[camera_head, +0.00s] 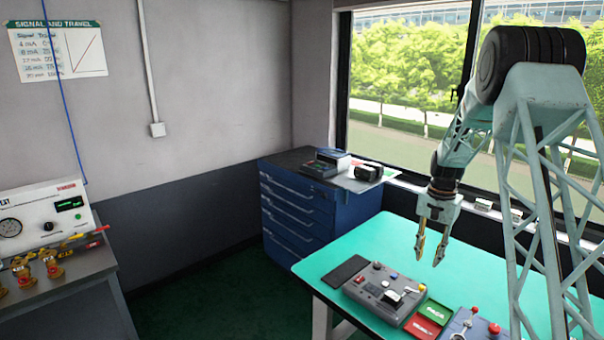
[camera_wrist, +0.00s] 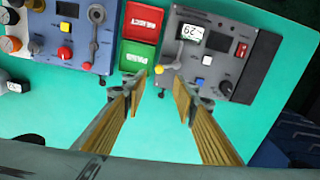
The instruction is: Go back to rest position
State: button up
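My gripper (camera_head: 430,250) hangs from my arm above the green-topped table (camera_head: 360,240) in the head view. Its fingers point down and stand apart. In the wrist view my gripper (camera_wrist: 157,98) shows two wood-coloured fingers with a clear gap and nothing between them. Beneath it lies a grey control box (camera_head: 372,297) with knobs, buttons and a small display; it also shows in the wrist view (camera_wrist: 200,66). The fingers appear above the box, not touching it.
Red (camera_head: 422,327) and green (camera_head: 435,311) trays lie beside the box. A blue-grey panel (camera_wrist: 72,40) with a lever stands beyond them. A blue drawer cabinet (camera_head: 310,215) is behind the table. A bench with a gauge unit (camera_head: 45,222) is at left.

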jog(key=s+a+r+n+t+b, duration=0.1)
jog(key=s+a+r, duration=0.5)
jog(key=s+r, duration=0.25)
jog(key=s+a+r+n, duration=0.2)
jog(key=s+a+r, duration=0.4)
jog(key=r, duration=0.4)
jog(key=s+a+r+n+t+b, duration=0.1)
jog(key=s+a+r, duration=0.4)
jog(key=s+r, duration=0.4)
jog(key=s+a+n+t, duration=0.1)
jog(key=s+a, duration=0.3)
jog(key=s, duration=1.3)
jog(key=s+a+r+n+t+b, duration=0.1)
jog(key=s+a+n, duration=0.3)
jog(key=s, duration=1.3)
jog(key=shift+a, duration=0.5)
jog(key=shift+r, duration=0.1)
